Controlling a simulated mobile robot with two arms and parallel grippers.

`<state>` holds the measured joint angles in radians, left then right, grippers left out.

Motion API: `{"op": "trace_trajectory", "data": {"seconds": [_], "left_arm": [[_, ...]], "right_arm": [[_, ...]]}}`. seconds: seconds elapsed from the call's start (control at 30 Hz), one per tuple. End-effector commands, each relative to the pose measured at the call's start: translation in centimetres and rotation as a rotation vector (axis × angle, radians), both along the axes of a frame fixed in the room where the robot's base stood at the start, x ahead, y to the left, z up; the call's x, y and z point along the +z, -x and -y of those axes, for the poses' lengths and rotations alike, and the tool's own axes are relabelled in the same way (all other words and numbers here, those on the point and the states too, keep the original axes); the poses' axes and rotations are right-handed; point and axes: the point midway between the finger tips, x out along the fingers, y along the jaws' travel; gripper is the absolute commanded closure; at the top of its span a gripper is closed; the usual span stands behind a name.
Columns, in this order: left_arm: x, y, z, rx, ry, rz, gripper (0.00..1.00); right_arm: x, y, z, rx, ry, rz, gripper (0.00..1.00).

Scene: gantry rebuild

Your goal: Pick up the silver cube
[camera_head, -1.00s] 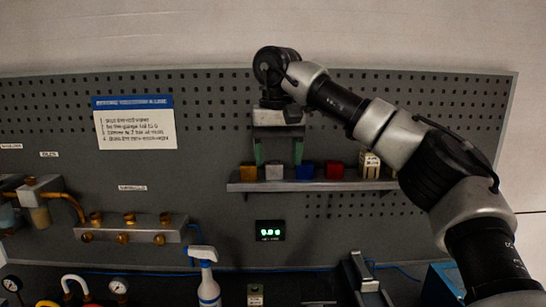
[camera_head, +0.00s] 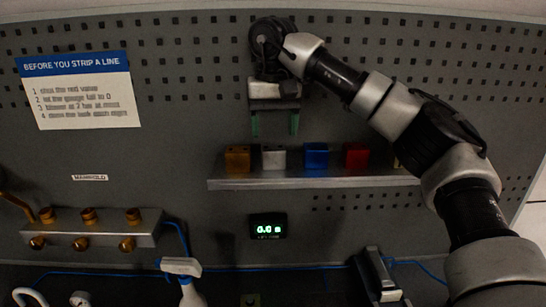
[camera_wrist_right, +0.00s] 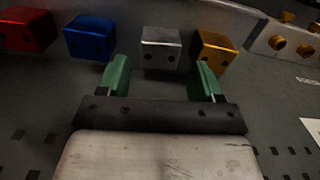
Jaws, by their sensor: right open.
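The silver cube (camera_head: 273,158) sits on the wall shelf (camera_head: 310,183), between the gold cube (camera_head: 237,159) and the blue cube (camera_head: 316,156). It also shows in the right wrist view (camera_wrist_right: 161,47), ahead of and between the two green fingers. My right gripper (camera_head: 275,125) is open and empty, above the silver cube in the head view with a gap between them. Its fingers also show in the right wrist view (camera_wrist_right: 160,78), pointing toward the cubes. My left gripper is not in view.
A red cube (camera_head: 356,156) stands right of the blue one. A digital display (camera_head: 268,226) is below the shelf. A brass-fitted manifold (camera_head: 90,229), a spray bottle (camera_head: 183,280) and an instruction sign (camera_head: 80,90) are to the left.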

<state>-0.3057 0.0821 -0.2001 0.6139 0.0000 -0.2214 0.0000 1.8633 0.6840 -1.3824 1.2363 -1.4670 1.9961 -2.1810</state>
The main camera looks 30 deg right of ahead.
Motion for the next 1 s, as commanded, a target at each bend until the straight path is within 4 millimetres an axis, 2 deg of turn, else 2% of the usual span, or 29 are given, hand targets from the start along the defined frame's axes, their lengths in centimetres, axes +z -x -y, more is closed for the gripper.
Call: {"op": "trace_trajectory", "data": {"seconds": [0.13, 0.3, 0.5, 0.73, 1.0], "left_arm": [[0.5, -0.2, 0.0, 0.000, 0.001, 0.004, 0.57], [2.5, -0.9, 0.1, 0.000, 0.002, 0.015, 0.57], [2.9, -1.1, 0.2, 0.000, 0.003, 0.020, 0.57], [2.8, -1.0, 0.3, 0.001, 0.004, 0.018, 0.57], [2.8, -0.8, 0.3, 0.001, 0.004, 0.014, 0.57]], "right_arm": [[-0.9, -0.1, 0.1, -0.002, 0.001, 0.000, 0.34], [-3.0, -0.6, 0.3, -0.002, 0.001, -0.003, 0.34], [-5.4, -0.6, 0.2, -0.002, 0.000, 0.000, 0.34], [-5.7, -0.6, 0.2, -0.002, 0.000, 0.002, 0.34], [-5.6, -0.6, 0.2, -0.001, 0.000, 0.002, 0.74]]}}
